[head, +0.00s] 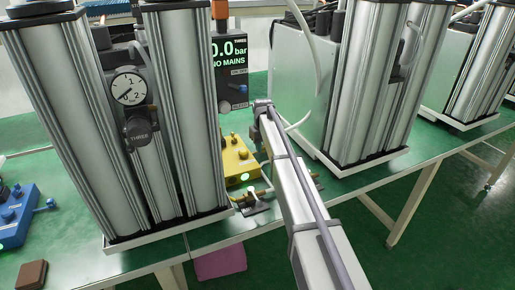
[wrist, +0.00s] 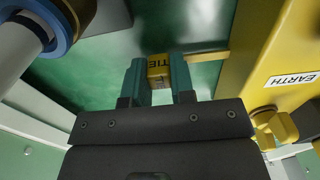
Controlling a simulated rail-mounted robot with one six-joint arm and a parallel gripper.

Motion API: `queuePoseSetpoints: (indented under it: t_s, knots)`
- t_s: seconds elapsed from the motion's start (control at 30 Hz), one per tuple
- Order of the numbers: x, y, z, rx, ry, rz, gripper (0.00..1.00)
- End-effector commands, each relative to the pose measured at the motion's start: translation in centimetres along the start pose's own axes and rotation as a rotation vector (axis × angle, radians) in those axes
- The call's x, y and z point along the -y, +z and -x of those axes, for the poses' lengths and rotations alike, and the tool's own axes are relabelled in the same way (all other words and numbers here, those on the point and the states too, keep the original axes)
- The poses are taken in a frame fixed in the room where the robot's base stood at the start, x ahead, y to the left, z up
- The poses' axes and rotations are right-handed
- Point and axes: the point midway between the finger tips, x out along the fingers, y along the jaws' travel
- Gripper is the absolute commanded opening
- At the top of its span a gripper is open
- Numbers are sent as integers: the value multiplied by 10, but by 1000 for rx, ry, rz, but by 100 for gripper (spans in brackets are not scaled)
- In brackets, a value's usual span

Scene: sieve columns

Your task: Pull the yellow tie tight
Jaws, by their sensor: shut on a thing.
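In the wrist view, my gripper (wrist: 156,92) has its two teal fingers shut on a small yellow block lettered TIE, the end of the yellow tie (wrist: 158,66). A thin yellow strip (wrist: 208,56) runs right from beside the block toward a yellow box (wrist: 262,62) labelled EARTH. I cannot tell how taut the tie is. The yellow box also shows in the head view (head: 236,158), on the green bench behind my arm. My gripper's fingers and the tie are not clear in the head view.
A column unit (head: 192,110) with a gauge (head: 127,89) stands left of the yellow box. A black display (head: 229,70) reads 0.0 bar, NO MAINS. Another column unit (head: 365,90) stands at right. A yellow knob (wrist: 277,126) sticks out near my gripper's right side.

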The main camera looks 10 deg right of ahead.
Motion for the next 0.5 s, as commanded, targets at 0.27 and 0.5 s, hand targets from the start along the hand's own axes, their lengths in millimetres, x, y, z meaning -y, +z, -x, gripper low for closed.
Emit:
queuePoseSetpoints:
  t_s: [0.27, 0.5]
  knots:
    - [-3, 0, 0, -1, 4, -2, 31]
    - [-2, 0, 0, -1, 4, -2, 34]
